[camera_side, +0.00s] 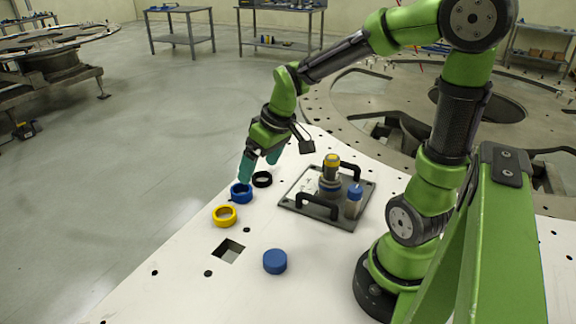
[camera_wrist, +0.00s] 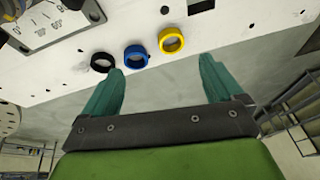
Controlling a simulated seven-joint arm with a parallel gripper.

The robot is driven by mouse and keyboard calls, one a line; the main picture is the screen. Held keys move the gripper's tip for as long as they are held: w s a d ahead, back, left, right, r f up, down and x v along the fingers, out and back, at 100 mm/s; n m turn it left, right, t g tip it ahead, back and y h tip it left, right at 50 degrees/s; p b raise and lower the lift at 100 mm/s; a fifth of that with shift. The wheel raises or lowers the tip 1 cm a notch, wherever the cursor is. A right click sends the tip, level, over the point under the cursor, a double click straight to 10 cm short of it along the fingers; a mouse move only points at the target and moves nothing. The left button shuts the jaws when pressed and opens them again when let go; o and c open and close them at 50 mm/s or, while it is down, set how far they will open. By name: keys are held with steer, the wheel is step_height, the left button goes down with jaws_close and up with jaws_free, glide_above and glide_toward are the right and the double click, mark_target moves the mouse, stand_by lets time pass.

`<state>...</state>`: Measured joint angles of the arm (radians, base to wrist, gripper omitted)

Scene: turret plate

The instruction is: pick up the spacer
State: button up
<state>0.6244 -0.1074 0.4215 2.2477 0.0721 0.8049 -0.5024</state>
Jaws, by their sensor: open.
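Three rings lie in a row on the white plate, and I cannot tell from the frames which one is called the spacer. The blue ring (camera_side: 241,199) is in the middle, the black ring (camera_side: 262,185) beyond it and the yellow ring (camera_side: 225,225) nearer the side camera. In the wrist view the black ring (camera_wrist: 94,66), blue ring (camera_wrist: 137,65) and yellow ring (camera_wrist: 172,51) run left to right. My gripper (camera_side: 260,167) is open and empty, its teal fingers above the blue and black rings. In the wrist view my gripper (camera_wrist: 161,75) has its fingers spread below the row.
A grey tray (camera_side: 294,198) with two black handles holds a yellow-topped part (camera_side: 331,161) and a blue-capped bottle (camera_side: 354,201), right of the rings. A blue disc (camera_side: 275,261) lies nearer the camera. A square hole (camera_side: 229,251) cuts the white plate (camera_side: 170,275).

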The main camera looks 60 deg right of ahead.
steer(key=w+n, duration=0.3)
steer(key=n, duration=0.2)
glide_toward(225, 210)
steer(key=shift+y, duration=0.3)
steer(key=x, duration=0.2)
steer(key=a+x, duration=0.1)
steer(key=x, duration=0.2)
steer(key=s+x, duration=0.1)
steer(key=x, duration=0.1)
steer(key=shift+w+a+f, duration=0.15)
steer(key=shift+a+f, duration=0.1)
steer(key=shift+f, duration=0.05)
steer(key=c, duration=1.2)
